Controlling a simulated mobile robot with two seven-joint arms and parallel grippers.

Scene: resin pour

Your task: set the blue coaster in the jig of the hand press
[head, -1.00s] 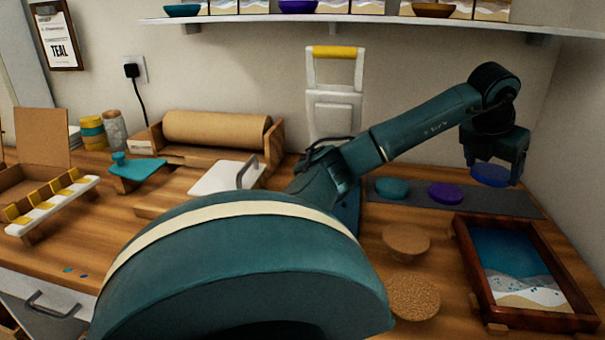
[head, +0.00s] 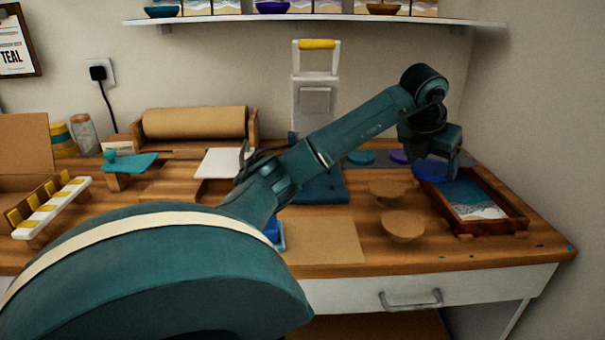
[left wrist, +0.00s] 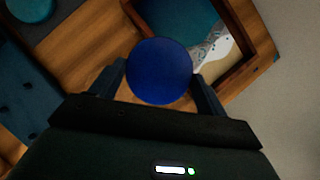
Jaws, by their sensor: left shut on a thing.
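My left gripper (head: 432,163) is shut on the blue coaster (head: 428,171), a round disc held above the bench by the tray's back left corner. In the left wrist view the blue coaster (left wrist: 159,72) sits between the two fingers, its face toward the camera. The hand press (head: 315,110) stands at the back middle, with a white upright, a yellow handle and a dark blue base (head: 322,190). My left arm crosses in front of the press. I cannot make out its jig. My right gripper is not in view.
Teal (head: 360,157) and purple (head: 399,156) coasters lie on a grey mat behind my arm. Two round cork pieces (head: 403,226) stand near the wooden tray (head: 513,217). A brown sheet (head: 325,240) lies at the front. A paper roll (head: 195,122) is at the back left.

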